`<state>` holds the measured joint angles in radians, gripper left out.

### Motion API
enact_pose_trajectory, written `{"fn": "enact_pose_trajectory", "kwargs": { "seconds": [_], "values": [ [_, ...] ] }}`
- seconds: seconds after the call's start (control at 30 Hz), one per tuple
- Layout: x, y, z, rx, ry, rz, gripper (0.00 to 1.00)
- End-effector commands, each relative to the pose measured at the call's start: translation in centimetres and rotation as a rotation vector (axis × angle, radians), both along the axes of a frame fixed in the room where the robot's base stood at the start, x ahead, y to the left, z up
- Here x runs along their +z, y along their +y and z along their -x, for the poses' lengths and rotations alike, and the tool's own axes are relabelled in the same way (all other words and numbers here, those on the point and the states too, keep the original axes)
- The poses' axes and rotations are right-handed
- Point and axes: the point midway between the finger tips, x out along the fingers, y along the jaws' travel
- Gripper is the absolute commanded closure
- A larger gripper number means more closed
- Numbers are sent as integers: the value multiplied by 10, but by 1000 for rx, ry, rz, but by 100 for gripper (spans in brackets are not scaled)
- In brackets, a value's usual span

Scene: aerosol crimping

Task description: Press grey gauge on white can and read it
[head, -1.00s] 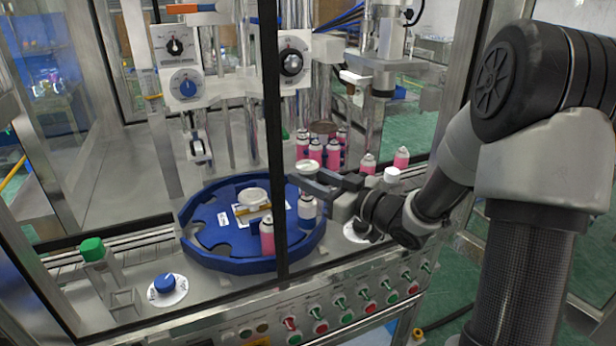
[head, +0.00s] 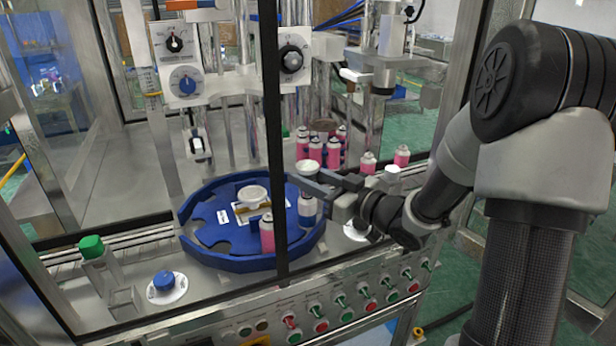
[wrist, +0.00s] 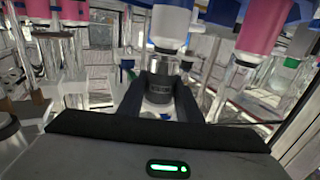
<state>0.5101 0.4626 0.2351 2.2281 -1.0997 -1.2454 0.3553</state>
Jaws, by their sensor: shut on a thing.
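My gripper (head: 314,183) is shut on the gauge (head: 308,167), whose round pale dial faces up in the head view. In the wrist view the gauge's grey body (wrist: 160,86) sits between the two dark fingers (wrist: 160,92). The white can (head: 307,207) stands upright at the right side of the blue rotary table, directly below the gauge. In the wrist view the picture is inverted: the can (wrist: 170,24) hangs from the top and its neck appears to meet the gauge. The dial reading is too small to tell.
The blue rotary table (head: 222,251) also carries a pink can (head: 267,236) at the front. Several pink cans (head: 314,152) stand behind my gripper, with two more to the right. A dark frame post (head: 270,100) crosses the view. Knob boxes (head: 186,87) hang above.

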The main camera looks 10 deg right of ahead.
Motion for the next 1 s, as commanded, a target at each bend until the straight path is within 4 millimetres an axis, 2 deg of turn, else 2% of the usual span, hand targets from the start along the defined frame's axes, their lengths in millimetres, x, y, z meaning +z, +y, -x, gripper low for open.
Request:
{"fn": "enact_pose_trajectory", "kwargs": {
  "seconds": [1.0],
  "values": [
    [-14,0,0,0,0,0,95]
  ]
}}
